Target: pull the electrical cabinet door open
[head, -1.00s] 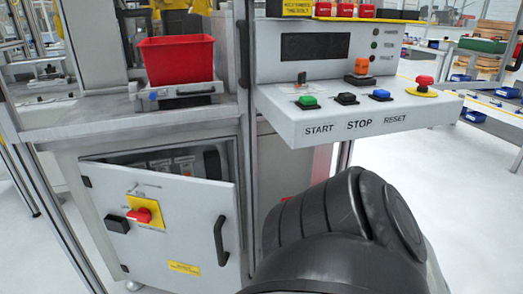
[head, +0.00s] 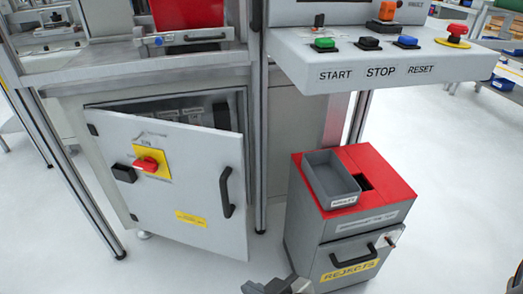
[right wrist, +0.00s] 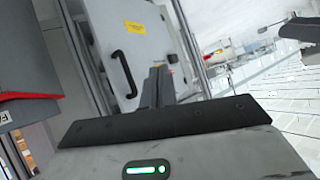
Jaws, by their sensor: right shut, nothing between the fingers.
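The electrical cabinet door (head: 180,185) is grey and stands slightly ajar, hinged at its left, with the interior showing over its top edge. Its black handle (head: 227,192) is on the right side. A red switch on a yellow plate (head: 150,163) is on the door. My right gripper (head: 278,287) shows only partly at the bottom edge, below and right of the handle, apart from it. In the right wrist view the gripper (right wrist: 158,85) is shut and empty, with the handle (right wrist: 125,74) to its left. My left gripper is not in view.
A grey rejects bin (head: 345,235) with a red top and a small tray stands right of the cabinet. A control panel (head: 385,65) with buttons juts out above it. A metal frame post (head: 256,130) is right of the door. Floor in front is clear.

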